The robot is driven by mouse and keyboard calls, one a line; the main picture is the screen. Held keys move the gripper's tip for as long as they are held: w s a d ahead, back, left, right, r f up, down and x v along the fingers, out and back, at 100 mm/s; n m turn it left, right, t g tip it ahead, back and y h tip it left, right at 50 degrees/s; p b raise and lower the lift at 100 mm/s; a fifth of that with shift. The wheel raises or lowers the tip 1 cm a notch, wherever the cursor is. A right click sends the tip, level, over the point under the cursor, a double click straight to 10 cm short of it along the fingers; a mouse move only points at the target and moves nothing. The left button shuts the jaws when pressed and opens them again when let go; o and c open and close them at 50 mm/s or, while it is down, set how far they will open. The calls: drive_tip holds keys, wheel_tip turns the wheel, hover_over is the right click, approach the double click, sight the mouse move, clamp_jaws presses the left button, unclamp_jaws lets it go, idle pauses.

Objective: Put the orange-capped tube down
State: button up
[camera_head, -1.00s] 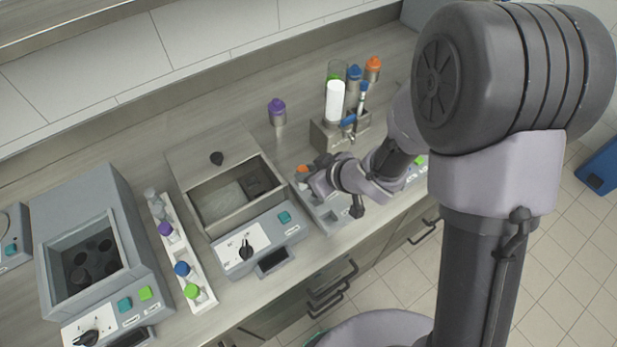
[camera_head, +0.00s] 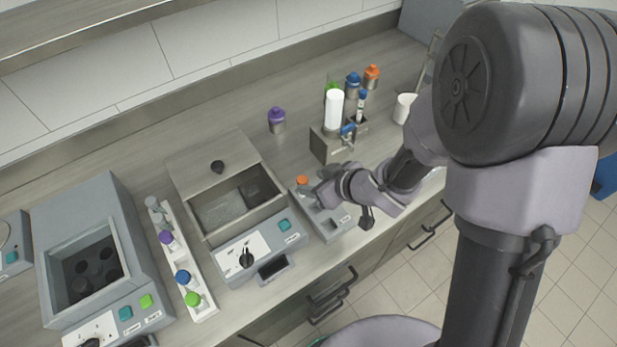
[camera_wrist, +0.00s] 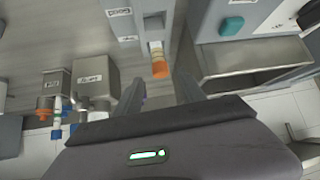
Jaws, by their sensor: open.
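The orange-capped tube (camera_head: 302,181) is at the far left corner of a small grey device (camera_head: 333,226) on the bench. In the wrist view its orange cap (camera_wrist: 160,69) faces me, with a pale tube body behind it along the device's edge. My gripper (camera_head: 318,190) is just right of the cap in the head view. In the wrist view my gripper (camera_wrist: 160,88) is open, with one finger on each side and the cap just beyond them, apparently untouched. The tube's lower end is hidden, so I cannot tell how it is seated.
An open metal bath (camera_head: 232,205) stands left of the device, then a white rack (camera_head: 205,300) of capped tubes. Behind are a metal dispenser block (camera_head: 325,150) with a white cylinder, a purple-capped bottle (camera_head: 277,121) and a white cup (camera_head: 403,108).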

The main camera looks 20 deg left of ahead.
drive_tip(key=w+d+r+m+t+h+p, duration=0.2)
drive_tip(key=d+r+m+t+h+p, duration=0.3)
drive_tip(key=d+r, duration=1.2)
drive_tip(key=s+d+r+m+g+h+b, duration=0.2)
drive_tip(key=s+d+r+m+h, duration=0.1)
drive_tip(key=s+d+r+m, duration=0.45)
drive_tip(key=s+a+r+m+g+y, duration=0.1)
drive_tip(key=s+a+m+y, duration=0.1)
drive_tip(key=s, duration=0.8)
drive_tip(key=shift+s+a+r+m+g, duration=0.25)
drive_tip(key=shift+a+m+g, duration=0.15)
drive_tip(key=shift+a+m, duration=0.5)
drive_tip(key=shift+f, duration=0.1)
